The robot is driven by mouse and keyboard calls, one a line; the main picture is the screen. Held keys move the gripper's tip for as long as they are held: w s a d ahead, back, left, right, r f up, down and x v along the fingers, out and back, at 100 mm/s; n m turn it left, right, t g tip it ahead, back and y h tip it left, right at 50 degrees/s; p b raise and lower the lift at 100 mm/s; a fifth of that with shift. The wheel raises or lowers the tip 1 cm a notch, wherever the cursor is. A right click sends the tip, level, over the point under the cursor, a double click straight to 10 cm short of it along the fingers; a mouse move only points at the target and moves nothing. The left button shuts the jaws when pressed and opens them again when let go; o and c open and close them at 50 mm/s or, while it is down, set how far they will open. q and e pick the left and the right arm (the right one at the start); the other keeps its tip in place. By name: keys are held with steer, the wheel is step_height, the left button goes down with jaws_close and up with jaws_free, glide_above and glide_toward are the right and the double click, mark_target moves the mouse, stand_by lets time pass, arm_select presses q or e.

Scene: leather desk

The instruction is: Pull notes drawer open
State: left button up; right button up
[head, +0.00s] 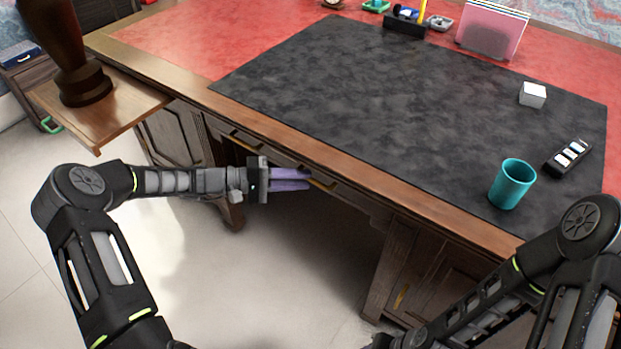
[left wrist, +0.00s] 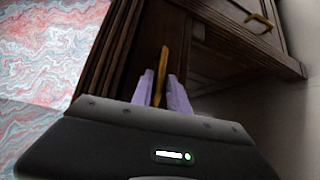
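The desk's front has a wooden drawer front (head: 350,196) with a brass handle (head: 326,186), under the top's edge. The drawer looks flush with the desk; no open gap shows. My left gripper (head: 308,179) has its purple fingers close together at this handle. In the left wrist view the brass handle (left wrist: 163,68) runs between the two fingers (left wrist: 163,92), which look shut on it. The part between the fingers is partly hidden. No label shows which drawer is for notes. My right arm is at the lower right; its gripper is out of view.
Another brass handle (head: 246,144) is to the left. A teal cup (head: 512,184), a white cube (head: 532,95) and a black device (head: 568,157) stand on the dark desk mat (head: 350,90). The floor (head: 270,270) before the drawers is clear.

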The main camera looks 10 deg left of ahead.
arm_select(q)
steer(key=shift+x, duration=1.5)
steer(key=shift+c, duration=0.4)
jaws_close()
